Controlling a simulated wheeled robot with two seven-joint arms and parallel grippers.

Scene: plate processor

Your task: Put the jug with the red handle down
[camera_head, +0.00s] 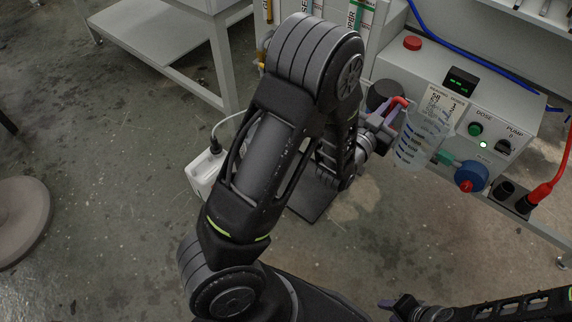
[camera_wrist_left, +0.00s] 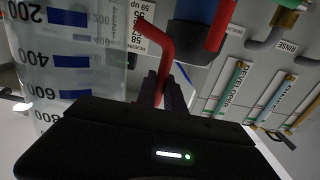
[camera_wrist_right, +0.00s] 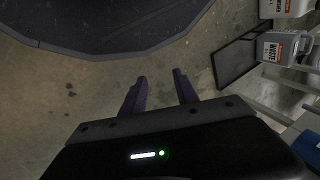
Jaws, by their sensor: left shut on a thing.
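The jug (camera_head: 420,138) is clear, with blue graduation marks and a red handle (camera_head: 397,103). It is in front of the grey machine's panel in the head view, and the head view does not show clearly what is under it. My left gripper (camera_head: 380,120) is shut on the red handle. In the left wrist view the fingers (camera_wrist_left: 162,92) close around the handle (camera_wrist_left: 160,38), with the jug wall (camera_wrist_left: 70,65) at the left. My right gripper (camera_head: 388,304) is low in the head view; in the right wrist view its fingers (camera_wrist_right: 160,92) are apart and empty over the floor.
The grey machine (camera_head: 400,62) has a red button, a display, a green lamp, a blue-and-red knob (camera_head: 471,177) and a red cable (camera_head: 548,185). A grey table (camera_head: 150,32) stands at the upper left. A white canister (camera_head: 204,172) and a dark mat (camera_head: 312,200) are on the floor.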

